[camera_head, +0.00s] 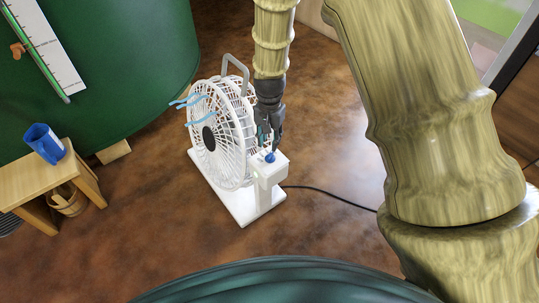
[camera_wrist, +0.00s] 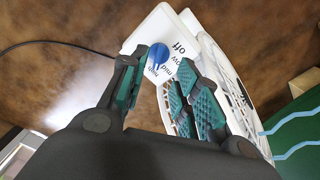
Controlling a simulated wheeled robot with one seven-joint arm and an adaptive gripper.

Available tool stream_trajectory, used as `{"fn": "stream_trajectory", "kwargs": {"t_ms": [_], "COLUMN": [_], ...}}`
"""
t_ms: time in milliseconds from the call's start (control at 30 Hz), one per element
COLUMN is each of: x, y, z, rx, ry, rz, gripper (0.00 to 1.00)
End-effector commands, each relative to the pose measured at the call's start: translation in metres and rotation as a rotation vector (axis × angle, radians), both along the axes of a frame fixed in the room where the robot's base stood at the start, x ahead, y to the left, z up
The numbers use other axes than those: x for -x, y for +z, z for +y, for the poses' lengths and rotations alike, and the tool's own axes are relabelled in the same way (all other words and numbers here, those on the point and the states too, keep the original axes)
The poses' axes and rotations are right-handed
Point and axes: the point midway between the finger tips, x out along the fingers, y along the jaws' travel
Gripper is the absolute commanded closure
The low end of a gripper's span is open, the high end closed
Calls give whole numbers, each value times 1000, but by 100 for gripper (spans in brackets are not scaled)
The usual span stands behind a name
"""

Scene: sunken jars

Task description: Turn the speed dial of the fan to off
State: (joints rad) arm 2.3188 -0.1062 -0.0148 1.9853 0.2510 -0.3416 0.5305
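The white fan (camera_head: 222,130) stands on the floor, with a control box (camera_head: 270,168) on its right side. The blue speed dial (camera_head: 270,157) sits on top of that box. In the wrist view the dial (camera_wrist: 160,54) shows beside the printed words off, low, mid and high; I cannot tell for sure which word it points to. My gripper (camera_head: 266,142) points down just above the dial. In the wrist view my gripper (camera_wrist: 164,62) is open, its teal-padded fingers apart on either side of the dial. I cannot tell whether either finger touches it.
Blue streamers (camera_head: 190,101) hang at the fan's front grille. A black cord (camera_head: 335,197) runs right from the fan across the floor. A large green tank (camera_head: 110,60) stands behind left, and a wooden stool (camera_head: 35,180) with a blue cup (camera_head: 43,143) is at left. The floor in front is clear.

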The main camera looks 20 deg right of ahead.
Motion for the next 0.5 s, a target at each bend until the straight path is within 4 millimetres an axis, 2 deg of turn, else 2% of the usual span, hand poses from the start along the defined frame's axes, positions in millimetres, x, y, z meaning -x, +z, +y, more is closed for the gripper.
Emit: {"fn": "stream_trajectory", "kwargs": {"t_ms": [33,200,500], "x": [1,1,1], "y": [-12,-40,-71], "z": [0,0,0], "rx": [-1,-1,0], "ry": [0,0,0], "rz": [2,2,0], "gripper": [69,69,69]}}
